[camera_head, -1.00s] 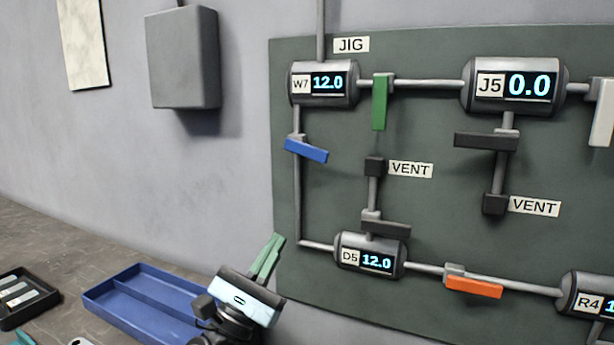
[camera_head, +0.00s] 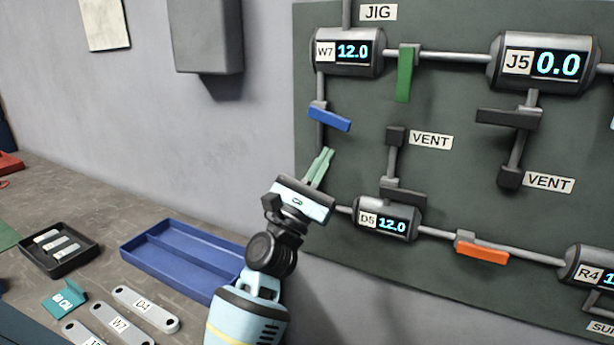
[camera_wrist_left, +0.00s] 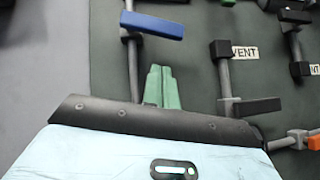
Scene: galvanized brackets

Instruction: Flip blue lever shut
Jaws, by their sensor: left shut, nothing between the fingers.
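The blue lever (camera_head: 329,119) sits on the vertical pipe below gauge W7 (camera_head: 349,52), which reads 12.0. The lever sticks out to the right, across the pipe and tilted slightly down. It also shows at the upper middle of the left wrist view (camera_wrist_left: 152,25). My left gripper (camera_head: 325,160) has its green fingers shut and empty. The fingertips point up, a short way below the blue lever and apart from it. In the left wrist view the fingers (camera_wrist_left: 161,82) are together. My right gripper is not in view.
The panel (camera_head: 450,110) also carries a green lever (camera_head: 404,74), black levers by the VENT labels, an orange lever (camera_head: 483,253) and gauge D5 (camera_head: 385,220) reading 12.0. A blue tray (camera_head: 180,262), a black tray (camera_head: 58,247) and labelled tags lie on the bench.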

